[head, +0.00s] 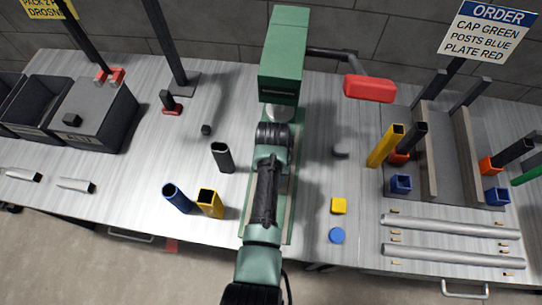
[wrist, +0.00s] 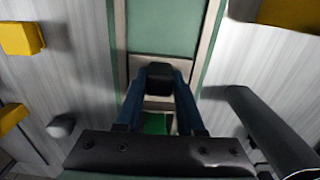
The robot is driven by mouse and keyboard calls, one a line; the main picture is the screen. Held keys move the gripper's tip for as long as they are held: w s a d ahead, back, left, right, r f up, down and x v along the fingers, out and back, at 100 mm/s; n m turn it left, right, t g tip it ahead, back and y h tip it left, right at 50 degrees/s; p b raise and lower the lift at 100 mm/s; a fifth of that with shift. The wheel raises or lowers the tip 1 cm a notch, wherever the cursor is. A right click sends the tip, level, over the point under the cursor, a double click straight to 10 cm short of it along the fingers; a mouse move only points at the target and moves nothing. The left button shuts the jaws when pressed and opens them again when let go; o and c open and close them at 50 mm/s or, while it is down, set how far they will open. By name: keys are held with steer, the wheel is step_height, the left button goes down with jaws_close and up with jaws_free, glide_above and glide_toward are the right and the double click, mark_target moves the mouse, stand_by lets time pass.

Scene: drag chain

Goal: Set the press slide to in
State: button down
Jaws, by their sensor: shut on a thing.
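The green press (head: 284,60) stands at the back middle of the bench, with a red-ended lever on its right. Its pale and green slide track (head: 291,215) runs toward the front, partly hidden under my arm. In the wrist view the track (wrist: 166,30) runs up the picture's middle. My gripper (wrist: 159,82) has its two blue fingers closed on a small black knob (wrist: 159,75) over the track, which looks like the slide's handle. A green patch (wrist: 155,123) shows between the fingers. In the head view my arm hides the fingers and the knob.
Yellow (head: 209,202), blue (head: 177,198) and black (head: 222,157) tubes stand left of the track. The red lever end (head: 368,88) overhangs the bench. A fixture plate (head: 445,165) stands farther right.

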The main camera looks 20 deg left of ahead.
steer(key=shift+w, duration=0.1)
steer(key=c, duration=0.5)
jaws_free()
step_height(320, 180, up, 13)
stand_by(0.3)
